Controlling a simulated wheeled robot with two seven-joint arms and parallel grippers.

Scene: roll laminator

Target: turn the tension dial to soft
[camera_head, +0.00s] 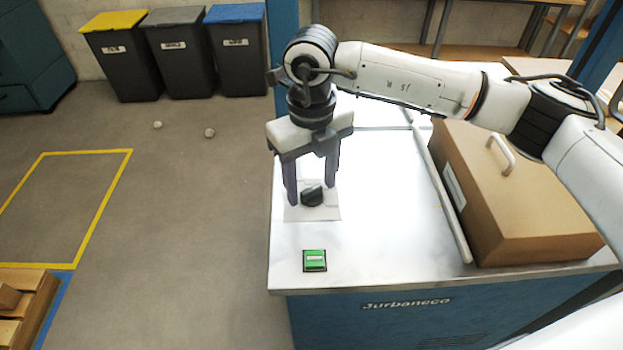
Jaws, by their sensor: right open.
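The tension dial (313,196) is a small black knob on a pale square plate (300,213) on the machine's white top, near its left edge. My right gripper (311,194) points down over the dial. Its two dark fingers are apart, one on the left of the knob and one at its right and slightly behind. I cannot tell whether either finger touches the knob. The marks on the plate are too small to read, so the dial's setting cannot be told. My left gripper is not in view.
A green button (315,260) sits near the front edge of the machine top (380,240). A brown cover with a handle (510,190) and a metal bar (445,205) take up the right side. Several bins (180,60) stand at the far wall. Floor at the left is mostly clear.

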